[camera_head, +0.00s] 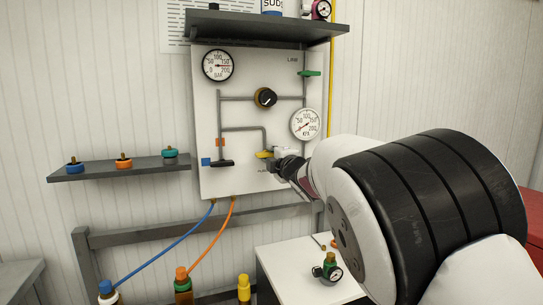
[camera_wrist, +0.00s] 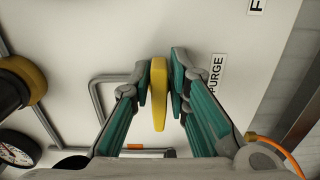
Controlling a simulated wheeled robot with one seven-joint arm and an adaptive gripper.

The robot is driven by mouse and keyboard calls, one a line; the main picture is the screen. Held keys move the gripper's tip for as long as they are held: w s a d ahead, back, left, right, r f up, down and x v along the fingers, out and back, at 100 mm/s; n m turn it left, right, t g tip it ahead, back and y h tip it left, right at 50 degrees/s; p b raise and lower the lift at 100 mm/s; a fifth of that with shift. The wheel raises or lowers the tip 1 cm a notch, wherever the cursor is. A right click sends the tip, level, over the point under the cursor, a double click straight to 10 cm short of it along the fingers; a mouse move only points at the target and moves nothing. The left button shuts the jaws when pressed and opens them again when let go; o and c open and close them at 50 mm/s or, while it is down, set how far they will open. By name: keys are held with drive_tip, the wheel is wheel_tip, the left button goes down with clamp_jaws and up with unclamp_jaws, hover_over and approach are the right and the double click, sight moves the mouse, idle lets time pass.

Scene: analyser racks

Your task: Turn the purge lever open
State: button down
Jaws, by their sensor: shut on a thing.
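The yellow purge lever (camera_head: 264,154) is on the white panel (camera_head: 237,110), low and right of centre, at the lower end of a grey pipe. In the head view its left end shows and my gripper (camera_head: 277,162) hides the rest. In the wrist view the yellow lever (camera_wrist: 159,112) stands between the two green-grey fingers of my gripper (camera_wrist: 162,76), which is shut on it. The PURGE label (camera_wrist: 216,75) is just right of the fingers. The lever's pivot is hard to make out.
A black round knob (camera_head: 265,97) and two gauges (camera_head: 217,65) (camera_head: 306,124) sit above the lever. A green lever (camera_head: 309,73) is at upper right, a black lever (camera_head: 222,163) at lower left. A shelf (camera_head: 265,27) overhangs the panel; a side table (camera_head: 290,262) stands below.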

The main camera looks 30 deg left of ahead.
drive_tip(key=shift+m, duration=0.3)
drive_tip(key=m, duration=0.1)
drive_tip(key=m+b, duration=0.1)
drive_tip(key=m, duration=0.1)
drive_tip(key=m+b, duration=0.1)
drive_tip(key=shift+f+m, duration=0.25)
drive_tip(key=shift+m, duration=0.15)
drive_tip(key=m+b, duration=0.1)
drive_tip(key=m, duration=0.1)
drive_tip(key=m+b, duration=0.1)
drive_tip(key=m, duration=0.2)
drive_tip(key=shift+s+a+f+b, duration=0.1)
drive_tip(key=shift+s+f+b, duration=0.1)
drive_tip(key=shift+b, duration=0.1)
drive_tip(key=m+b, duration=0.1)
drive_tip(key=m, duration=0.3)
drive_tip(key=shift+s+a, duration=0.1)
drive_tip(key=shift+s+a+f+m+b, duration=0.1)
drive_tip(key=shift+m+b, duration=0.5)
drive_tip(key=shift+m, duration=1.3)
drive_tip(key=c, duration=1.7)
unclamp_jaws()
drive_tip(key=shift+o, duration=0.2)
drive_tip(key=shift+s, duration=0.1)
